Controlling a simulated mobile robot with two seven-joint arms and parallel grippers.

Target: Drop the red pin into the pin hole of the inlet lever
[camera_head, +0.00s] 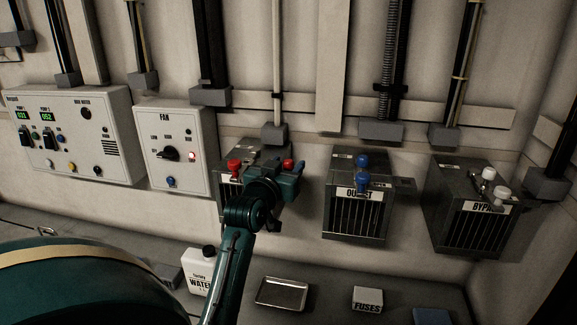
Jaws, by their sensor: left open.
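The inlet box (229,187) is a dark metal case with a grille on the wall, left of the outlet box. My left arm covers much of its front and label. A red knob (234,167) stands at its upper left. A second small red piece (288,163) shows just above my left gripper (290,177); I cannot tell which is the pin and which belongs to the lever. The left gripper is open in front of the inlet box's right side, close to that piece. The pin hole is hidden or too small to tell. My right gripper is out of view.
The outlet box (347,222) with blue knobs and the bypass box (463,226) with white knobs stand to the right. The fan panel (171,132) is to the left. A water jug (198,277), metal tray (281,306) and fuses box (367,300) stand below.

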